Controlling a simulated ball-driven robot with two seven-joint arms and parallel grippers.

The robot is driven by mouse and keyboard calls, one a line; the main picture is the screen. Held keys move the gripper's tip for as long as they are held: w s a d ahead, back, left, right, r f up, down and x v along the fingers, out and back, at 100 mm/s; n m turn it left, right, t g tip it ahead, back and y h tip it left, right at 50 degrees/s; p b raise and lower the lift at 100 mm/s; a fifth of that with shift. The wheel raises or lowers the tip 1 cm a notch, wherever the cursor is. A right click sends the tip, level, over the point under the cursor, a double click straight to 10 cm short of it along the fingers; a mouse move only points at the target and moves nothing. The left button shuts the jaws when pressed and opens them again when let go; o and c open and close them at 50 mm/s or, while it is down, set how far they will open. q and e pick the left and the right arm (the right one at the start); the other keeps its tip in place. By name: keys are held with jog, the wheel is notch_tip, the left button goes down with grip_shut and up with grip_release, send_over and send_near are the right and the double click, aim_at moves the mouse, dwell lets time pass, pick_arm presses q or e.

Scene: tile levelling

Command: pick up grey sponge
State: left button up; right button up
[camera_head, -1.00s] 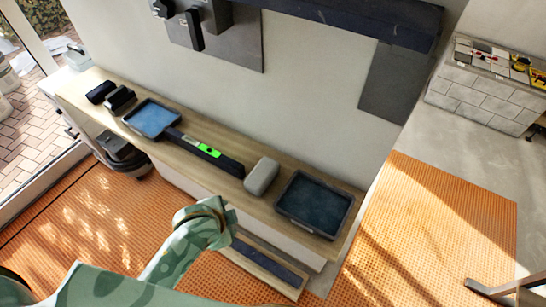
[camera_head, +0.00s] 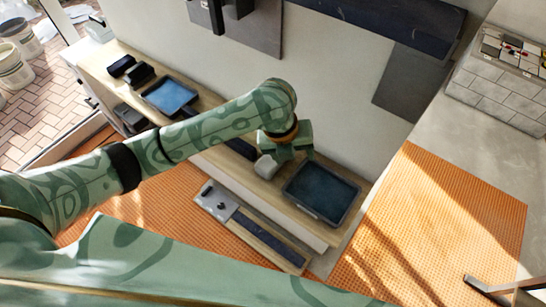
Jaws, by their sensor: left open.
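The grey sponge (camera_head: 265,168) is a light grey block with rounded edges. It lies on the long wooden shelf, just left of a dark tray, and is partly hidden by my left gripper. My left gripper (camera_head: 284,152) is open, over the sponge's upper right side in the picture. Its fingertips are hard to make out, and I cannot tell whether they touch the sponge. My right gripper is not in view.
The dark tray (camera_head: 322,192) holds dark blue contents. A blue tray (camera_head: 170,96) and black blocks (camera_head: 139,75) stand further left. My left arm hides most of the long black level (camera_head: 240,148). A lower board (camera_head: 270,243) sits in front; orange matting (camera_head: 435,225) lies right.

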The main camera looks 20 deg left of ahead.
pick_arm(q)
jog(key=w+a+r+m+g+y, duration=0.2)
jog(key=w+a+r+m, duration=0.1)
jog(key=a+r+m, duration=0.3)
jog(key=m+b, duration=0.1)
jog(key=b, duration=0.1)
send_near(266, 167)
jog(key=shift+y, duration=0.3)
jog(key=w+f, duration=0.1)
jog(key=f, duration=0.2)
jog(key=w+d+f, duration=0.1)
jog(key=f, duration=0.1)
jog(key=shift+w+d+f, duration=0.1)
jog(key=shift+w, duration=0.25)
jog(key=f, duration=0.1)
jog(key=f+b, duration=0.1)
jog(key=f, duration=0.3)
jog(key=shift+w+f+b, duration=0.25)
jog(key=shift+w+b, duration=0.1)
jog(key=shift+r, duration=0.1)
jog(key=c, duration=0.7)
